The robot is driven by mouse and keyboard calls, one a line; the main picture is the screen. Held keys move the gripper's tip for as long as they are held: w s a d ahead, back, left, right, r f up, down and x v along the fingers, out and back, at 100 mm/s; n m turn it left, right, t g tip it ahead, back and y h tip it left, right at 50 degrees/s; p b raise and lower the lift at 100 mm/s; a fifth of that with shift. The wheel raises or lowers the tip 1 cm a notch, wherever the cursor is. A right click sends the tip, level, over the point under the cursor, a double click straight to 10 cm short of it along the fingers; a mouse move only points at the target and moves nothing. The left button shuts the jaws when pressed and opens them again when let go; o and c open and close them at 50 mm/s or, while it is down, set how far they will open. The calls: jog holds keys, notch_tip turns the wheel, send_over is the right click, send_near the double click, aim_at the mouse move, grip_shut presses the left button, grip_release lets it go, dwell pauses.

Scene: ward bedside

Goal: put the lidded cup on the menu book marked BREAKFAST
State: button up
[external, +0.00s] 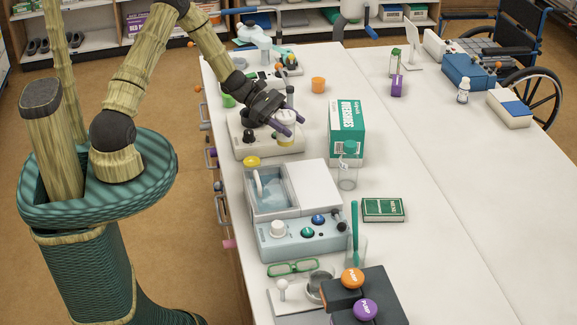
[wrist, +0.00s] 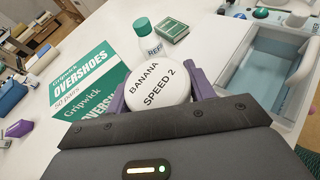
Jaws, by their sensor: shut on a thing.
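The lidded cup (external: 287,137) has a white lid and a yellowish band on its side. In the wrist view the cup's lid (wrist: 158,88) reads BANANA SPEED 2. My gripper (external: 291,122) is shut on the cup, with a purple finger on each side of it in the wrist view (wrist: 160,95). The cup looks upright, at the white device near the table's left edge; I cannot tell its exact height. The green menu book (external: 382,210) lies flat on the table, nearer the camera and to the right. It also shows in the wrist view (wrist: 172,27). Its marking is too small to read.
The green-and-white OVERSHOES box (external: 346,131) and a clear bottle with a green cap (external: 347,172) stand between cup and book. A water bath (external: 275,198) stands left of the book. The table right of the book is clear.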

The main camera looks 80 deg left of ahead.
notch_tip(320, 180, up, 8)
jog(key=shift+f, duration=0.1)
jog(key=w+d+b, duration=0.6)
jog(key=w+d, duration=1.6)
jog(key=d, duration=0.3)
notch_tip(320, 180, down, 5)
jog(key=shift+r, duration=0.1)
